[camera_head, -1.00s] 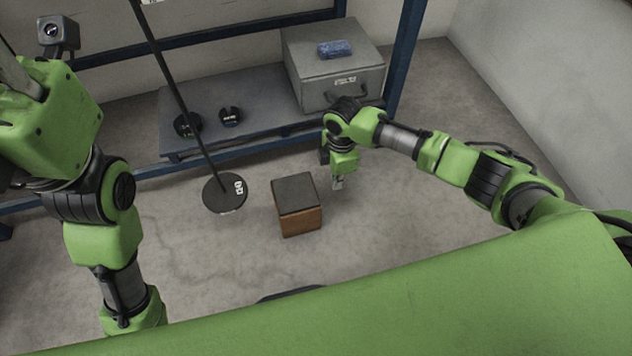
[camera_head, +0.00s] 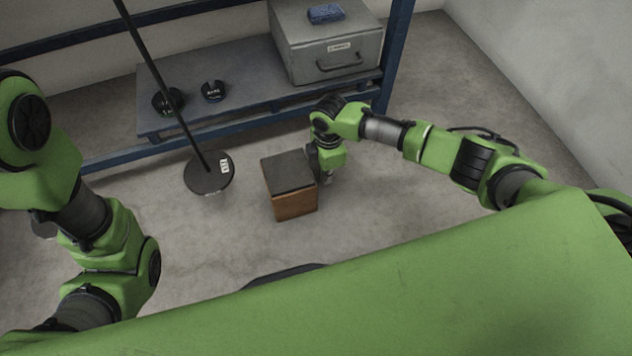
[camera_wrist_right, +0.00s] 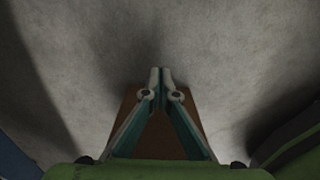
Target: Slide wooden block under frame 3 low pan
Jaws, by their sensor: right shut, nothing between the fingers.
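The wooden block (camera_head: 296,205), brown with a dark grey top, stands on the floor in the middle of the head view. My right gripper (camera_wrist_right: 160,75) points down just right of the block, its fingers shut and empty. In the head view the block's edge partly hides the fingers, and I cannot tell whether they touch it. The block's brown side (camera_wrist_right: 160,135) shows behind the fingers in the right wrist view. A round black pan (camera_head: 205,181) hangs on a thin dark rod left of the block, low over the floor; its label is unreadable. My left gripper is out of view.
A grey low shelf (camera_head: 240,110) with blue posts stands behind. It holds a grey metal case (camera_head: 320,60) with a blue sponge-like thing (camera_head: 325,13) on top and two small black round weights (camera_head: 213,91). Bare floor lies between block and pan.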

